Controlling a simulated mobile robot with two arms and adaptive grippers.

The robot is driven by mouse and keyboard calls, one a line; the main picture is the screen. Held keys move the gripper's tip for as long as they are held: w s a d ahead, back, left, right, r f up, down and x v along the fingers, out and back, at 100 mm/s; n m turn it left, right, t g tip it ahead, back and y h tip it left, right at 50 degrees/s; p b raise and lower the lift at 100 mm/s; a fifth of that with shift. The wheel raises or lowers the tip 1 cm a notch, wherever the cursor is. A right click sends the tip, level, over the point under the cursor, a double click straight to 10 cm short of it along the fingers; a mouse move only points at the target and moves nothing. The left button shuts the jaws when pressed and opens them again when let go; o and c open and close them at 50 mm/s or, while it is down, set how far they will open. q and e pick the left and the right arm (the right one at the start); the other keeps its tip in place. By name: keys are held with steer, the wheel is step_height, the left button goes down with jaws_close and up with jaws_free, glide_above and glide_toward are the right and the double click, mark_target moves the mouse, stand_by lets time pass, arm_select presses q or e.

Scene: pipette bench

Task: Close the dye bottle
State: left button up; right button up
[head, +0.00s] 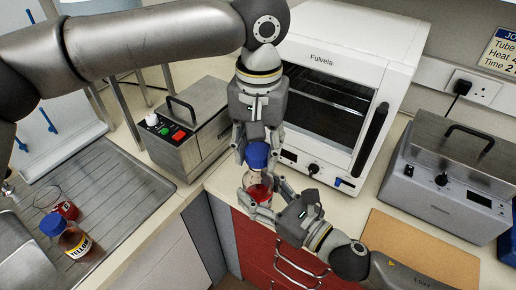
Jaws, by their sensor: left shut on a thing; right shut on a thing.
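The dye bottle (257,187) is clear with red liquid, held upright over the front edge of the counter. My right gripper (260,198) comes from the lower right and is shut around the bottle's body. A blue cap (257,156) is at the top of the bottle, in line with its neck. My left gripper (257,141) points down from above and is shut on the cap. The fingers partly hide the cap and bottle; I cannot tell whether the cap is seated or threaded.
A white oven (335,75) stands close behind the grippers. A metal box with buttons (185,130) is left, another metal appliance (450,180) right. A brown board (420,250) lies on the counter. A blue-capped bottle (72,240) and a glass with red liquid (62,208) stand on the drainer.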

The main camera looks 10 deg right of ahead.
mark_target(258, 186)
arm_select(q)
steer(key=shift+f, duration=0.9)
steer(key=shift+f, duration=0.6)
